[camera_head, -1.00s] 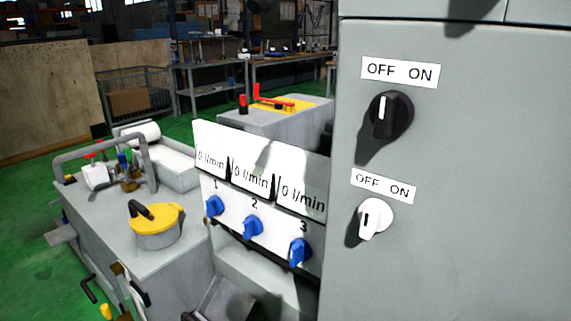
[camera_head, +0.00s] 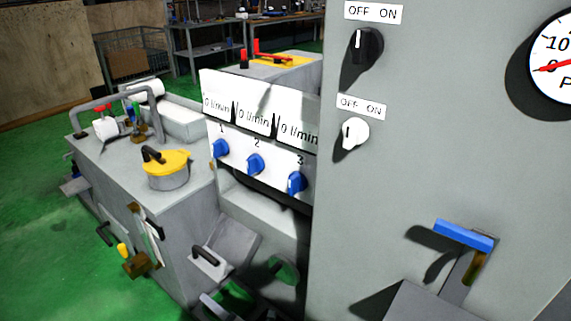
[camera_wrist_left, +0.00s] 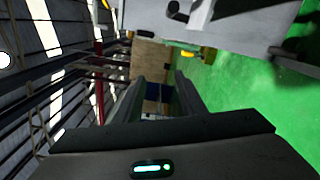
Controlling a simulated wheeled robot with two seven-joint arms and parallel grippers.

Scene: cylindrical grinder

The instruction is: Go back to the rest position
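My left gripper (camera_wrist_left: 158,85) shows in the left wrist view. Its two dark fingers stand apart with a clear gap and nothing between them. The background shows through the gap. I cannot make out the left gripper clearly in the head view. My right gripper is in neither view. The grinder's grey cabinet (camera_head: 410,150) fills the right of the head view. It carries a black OFF/ON knob (camera_head: 366,45) and a white OFF/ON knob (camera_head: 354,132), and both pointers stand near vertical.
Three blue flow knobs (camera_head: 255,164) sit left of the cabinet. A blue-topped lever (camera_head: 465,235) and a gauge (camera_head: 556,62) are at right. A yellow-lidded pot (camera_head: 166,169) sits on the grey machine top. Open green floor (camera_head: 35,225) lies at left.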

